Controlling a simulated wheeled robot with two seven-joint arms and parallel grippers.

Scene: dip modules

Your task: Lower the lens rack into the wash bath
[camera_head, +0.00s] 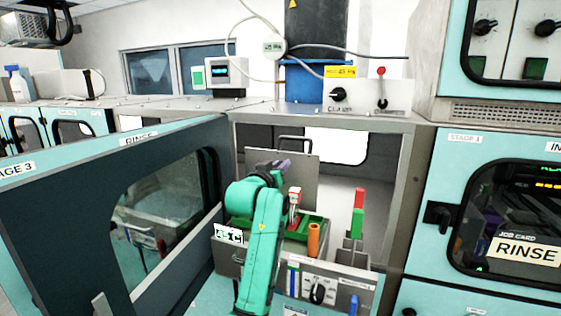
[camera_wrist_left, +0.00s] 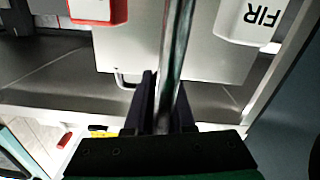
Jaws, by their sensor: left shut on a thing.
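My left arm comes up through the open front of the module, and its dark gripper (camera_head: 273,168) is near the middle of the head view. In the left wrist view the gripper (camera_wrist_left: 160,112) is shut on a thin upright bar (camera_wrist_left: 176,50). Whether the bar belongs to the lens rack cannot be told. A box-like unit with green parts (camera_head: 312,224) stands below and right of the gripper, partly behind my arm; I cannot tell whether it is the wash bath. My right gripper is not in view.
An orange cylinder (camera_head: 314,239) and a red-and-green block (camera_head: 358,210) stand to the right. An open door with a window (camera_head: 85,225) lies left.

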